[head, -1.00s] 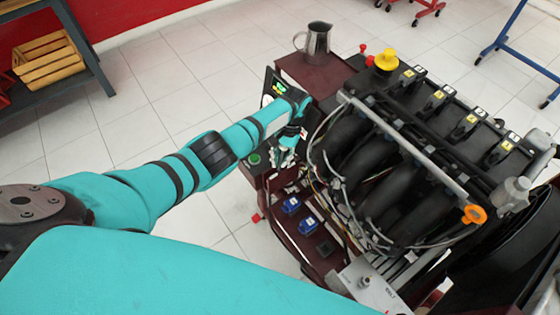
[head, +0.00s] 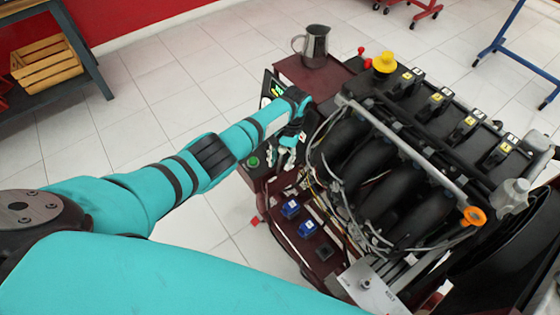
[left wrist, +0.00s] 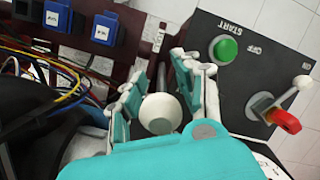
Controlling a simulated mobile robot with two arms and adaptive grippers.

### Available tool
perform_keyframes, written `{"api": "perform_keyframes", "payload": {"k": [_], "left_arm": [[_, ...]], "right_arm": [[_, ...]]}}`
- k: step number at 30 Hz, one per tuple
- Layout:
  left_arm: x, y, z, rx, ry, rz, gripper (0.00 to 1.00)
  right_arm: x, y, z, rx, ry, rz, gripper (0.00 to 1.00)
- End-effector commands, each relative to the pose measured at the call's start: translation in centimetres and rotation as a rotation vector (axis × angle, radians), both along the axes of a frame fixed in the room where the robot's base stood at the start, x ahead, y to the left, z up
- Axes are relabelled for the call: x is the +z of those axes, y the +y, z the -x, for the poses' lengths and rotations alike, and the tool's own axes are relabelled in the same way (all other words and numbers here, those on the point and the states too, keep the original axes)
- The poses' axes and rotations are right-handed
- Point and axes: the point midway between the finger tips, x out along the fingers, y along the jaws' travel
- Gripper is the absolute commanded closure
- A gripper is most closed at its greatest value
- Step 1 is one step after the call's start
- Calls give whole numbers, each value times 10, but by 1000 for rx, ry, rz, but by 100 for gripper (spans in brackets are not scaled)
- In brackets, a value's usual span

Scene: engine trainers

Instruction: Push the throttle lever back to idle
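In the left wrist view a round white knob (left wrist: 160,113) sits between the fingers of my left gripper (left wrist: 160,78). My right gripper is not in view.
The panel has a green START button (left wrist: 225,49) and an OFF/ON switch with a red tab (left wrist: 284,121). Blue connectors (head: 308,229) and loose wires lie close by. The engine (head: 375,165) blocks the right. A metal jug (head: 316,45) stands on the trainer's far corner.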

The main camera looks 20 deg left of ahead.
Motion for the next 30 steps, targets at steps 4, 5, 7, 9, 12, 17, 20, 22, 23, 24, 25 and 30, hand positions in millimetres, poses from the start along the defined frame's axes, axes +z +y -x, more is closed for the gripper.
{"api": "perform_keyframes", "payload": {"k": [4, 5, 7, 9, 12, 17, 20, 22, 23, 24, 25, 30], "left_arm": [[29, -3, -9, 0, -5, 1, 68], [35, -3, -11, -1, -6, 1, 68], [50, -4, -15, -1, -6, 1, 68], [65, -6, -18, 0, -4, 1, 68], [82, -7, -23, 0, -3, 0, 68], [99, -9, -27, 0, -2, 0, 68], [104, -10, -28, 0, 0, -1, 68], [105, -10, -28, 0, 0, -1, 68], [106, -10, -28, 0, 0, -1, 68], [106, -10, -28, 0, 0, -1, 68], [105, -10, -28, 0, 0, -1, 68], [105, -10, -28, 0, 0, -1, 68]], "right_arm": [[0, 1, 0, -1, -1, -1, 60], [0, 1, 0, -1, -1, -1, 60], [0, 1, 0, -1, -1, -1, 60], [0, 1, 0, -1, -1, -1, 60], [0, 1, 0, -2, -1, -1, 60], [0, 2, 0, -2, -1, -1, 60], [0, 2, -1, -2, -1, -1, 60], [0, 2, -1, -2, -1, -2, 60], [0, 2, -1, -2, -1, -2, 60], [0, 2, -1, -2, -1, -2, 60], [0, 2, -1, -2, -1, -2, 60], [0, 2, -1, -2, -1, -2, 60]]}}
